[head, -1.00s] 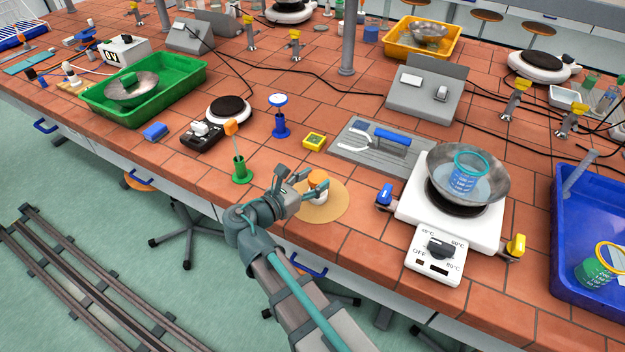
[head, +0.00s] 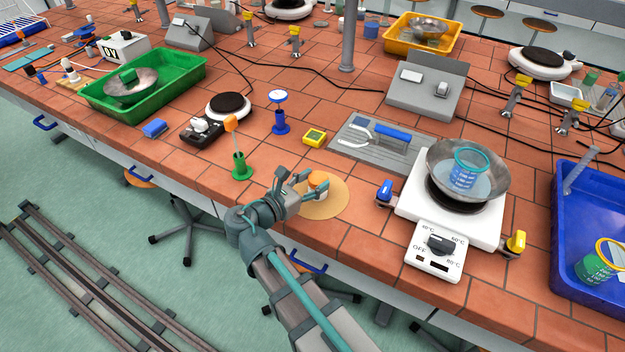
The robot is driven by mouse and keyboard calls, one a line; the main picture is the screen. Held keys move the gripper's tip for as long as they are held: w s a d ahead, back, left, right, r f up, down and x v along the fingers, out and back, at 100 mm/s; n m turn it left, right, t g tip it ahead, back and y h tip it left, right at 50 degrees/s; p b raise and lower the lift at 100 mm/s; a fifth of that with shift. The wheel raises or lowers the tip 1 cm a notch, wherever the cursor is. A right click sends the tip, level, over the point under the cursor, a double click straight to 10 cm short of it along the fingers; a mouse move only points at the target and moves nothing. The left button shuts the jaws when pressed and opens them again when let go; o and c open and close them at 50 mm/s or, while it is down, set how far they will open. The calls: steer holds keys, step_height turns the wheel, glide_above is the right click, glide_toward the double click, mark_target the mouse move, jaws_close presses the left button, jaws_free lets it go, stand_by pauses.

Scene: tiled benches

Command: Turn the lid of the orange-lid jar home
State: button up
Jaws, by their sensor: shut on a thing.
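The orange-lid jar (head: 319,192) is a small white jar standing on a round tan mat (head: 330,205) near the bench's front edge. Its orange lid (head: 318,179) is on top. My gripper (head: 313,181) reaches in from the left, with its fingers at the lid, and is shut on it. The fingers hide part of the lid's side, and the thread cannot be seen. I cannot tell from this view how far the lid is turned.
A hot plate (head: 440,238) with a metal bowl stands to the right. A grey tray (head: 372,150) with tools lies behind the jar. A yellow block (head: 314,138), a blue stand (head: 281,125) and a green stand (head: 241,165) are nearby. A blue tub (head: 570,190) is far right.

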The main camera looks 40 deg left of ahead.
steer(key=shift+f, duration=0.55)
steer(key=shift+p, duration=0.6)
stand_by(1.5)
steer(key=shift+r+p, duration=0.3)
steer(key=shift+p, duration=0.2)
steer(key=o, duration=0.7)
steer(key=c, duration=0.6)
steer(key=shift+c, duration=0.2)
steer(key=shift+f, duration=0.2)
